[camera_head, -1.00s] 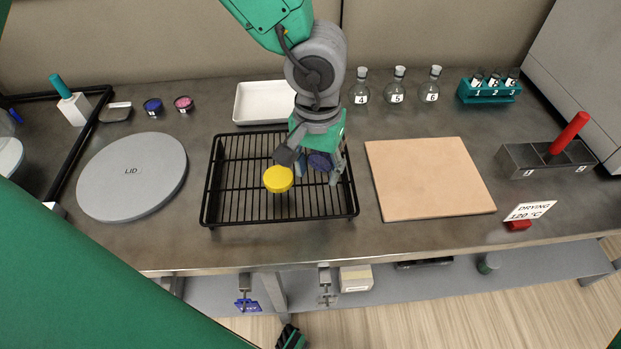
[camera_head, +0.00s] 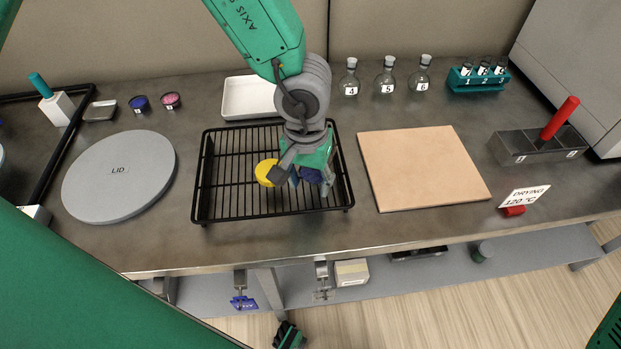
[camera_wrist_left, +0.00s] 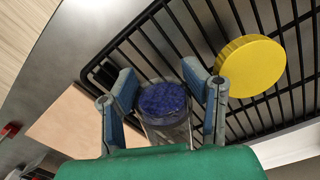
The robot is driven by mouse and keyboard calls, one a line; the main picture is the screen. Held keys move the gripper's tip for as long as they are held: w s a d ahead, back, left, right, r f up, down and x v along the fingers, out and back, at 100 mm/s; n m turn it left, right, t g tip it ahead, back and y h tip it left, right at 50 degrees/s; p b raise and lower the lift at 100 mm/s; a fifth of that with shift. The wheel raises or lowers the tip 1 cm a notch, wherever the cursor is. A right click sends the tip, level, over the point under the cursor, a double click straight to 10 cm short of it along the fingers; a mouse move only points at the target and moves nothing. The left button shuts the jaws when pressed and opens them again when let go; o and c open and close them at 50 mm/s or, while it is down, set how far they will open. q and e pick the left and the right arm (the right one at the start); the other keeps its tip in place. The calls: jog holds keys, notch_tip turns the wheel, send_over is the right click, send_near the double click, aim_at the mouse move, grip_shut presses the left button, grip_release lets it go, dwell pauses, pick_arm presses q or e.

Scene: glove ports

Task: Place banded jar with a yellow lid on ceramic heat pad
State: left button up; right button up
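The jar with a yellow lid (camera_head: 267,172) stands on the black wire rack, left of my left gripper; its body is mostly hidden in the head view. The yellow lid also shows in the left wrist view (camera_wrist_left: 252,66), outside the fingers. My left gripper (camera_head: 308,178) is over the right part of the rack, its fingers on both sides of a blue-lidded glass jar (camera_wrist_left: 163,100). It appears shut on that jar, whose base is hidden. The tan square pad (camera_head: 424,168), which looks like the ceramic heat pad, lies empty right of the rack. My right gripper is not in view.
The wire rack (camera_head: 205,208) fills the middle. A grey LID disc (camera_head: 119,178) lies left, a white tray (camera_head: 232,97) behind the rack. Flasks (camera_head: 387,78) stand at the back.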

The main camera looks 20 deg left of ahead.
pick_arm(q)
jog(key=shift+o, duration=1.2)
jog(key=shift+a+f, duration=0.2)
jog(key=shift+d, duration=0.2)
jog(key=shift+r, duration=0.1)
